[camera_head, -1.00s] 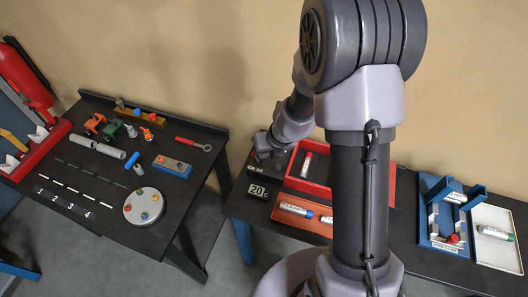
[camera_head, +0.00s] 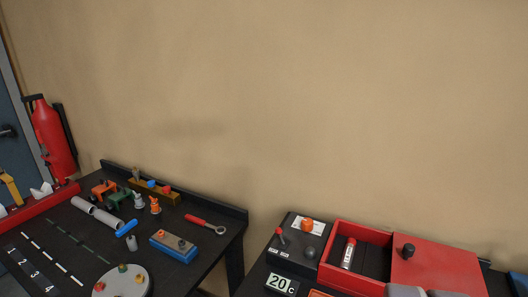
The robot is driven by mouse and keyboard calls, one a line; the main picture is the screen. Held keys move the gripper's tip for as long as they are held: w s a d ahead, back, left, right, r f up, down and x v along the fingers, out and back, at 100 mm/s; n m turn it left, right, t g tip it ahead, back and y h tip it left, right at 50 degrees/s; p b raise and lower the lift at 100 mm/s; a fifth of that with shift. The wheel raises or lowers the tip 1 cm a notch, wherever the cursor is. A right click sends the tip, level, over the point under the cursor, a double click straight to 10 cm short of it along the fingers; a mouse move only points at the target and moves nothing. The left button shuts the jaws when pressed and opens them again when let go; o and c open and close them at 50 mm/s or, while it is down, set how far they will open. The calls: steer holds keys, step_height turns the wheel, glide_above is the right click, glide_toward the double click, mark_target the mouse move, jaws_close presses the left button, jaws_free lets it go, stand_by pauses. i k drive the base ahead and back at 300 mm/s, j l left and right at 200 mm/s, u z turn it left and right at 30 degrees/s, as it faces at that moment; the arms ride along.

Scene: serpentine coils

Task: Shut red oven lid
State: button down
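The red oven (camera_head: 332,271) stands on the right-hand bench, low in the view. Its left part is open at the top and shows a dark inside with a red-and-white tube (camera_head: 348,254) in it. The red lid (camera_head: 445,268) is a flat panel with a black knob (camera_head: 405,251). The lid lies to the right of the opening and leaves the tube uncovered.
Left of the oven is a dark control panel (camera_head: 290,246) with an orange knob (camera_head: 307,225), a red-tipped lever (camera_head: 280,236) and a "20 C" display (camera_head: 282,284). Grey shapes at the bottom edge hide part of the oven's front. A tool-covered bench (camera_head: 205,262) stands left, across a gap.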

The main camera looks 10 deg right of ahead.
mark_target(427, 265)
steer(key=z, duration=1.4)
steer(key=i+l+u, duration=0.1)
steer(key=i+u, duration=0.15)
